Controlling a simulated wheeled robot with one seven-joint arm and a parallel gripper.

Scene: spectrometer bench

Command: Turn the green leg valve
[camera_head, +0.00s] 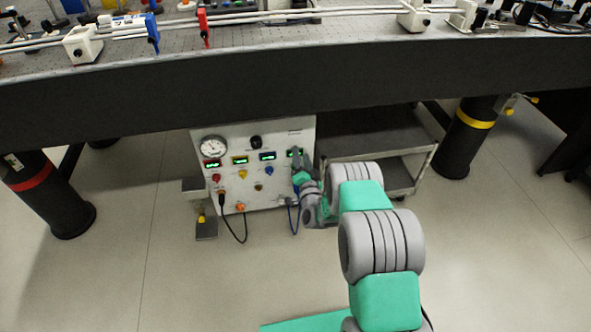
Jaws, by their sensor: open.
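No valve with a green marking can be made out in the head view. The right table leg (468,140) has a yellow band and a small valve fitting (508,104) with a yellow handle near its top. The left table leg (48,200) has a red band and a small pale fitting. My gripper (297,157) is small and far from the camera, in front of the right side of a white control panel. It is open, with nothing visible between its fingers. It is well away from both visible legs.
The white panel (240,185) has a gauge, displays, coloured knobs and hanging cables close to my gripper. A grey cart (368,130) stands right of it. The dark edge of the optical table (200,92) spans above. The pale floor (180,285) in front is clear.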

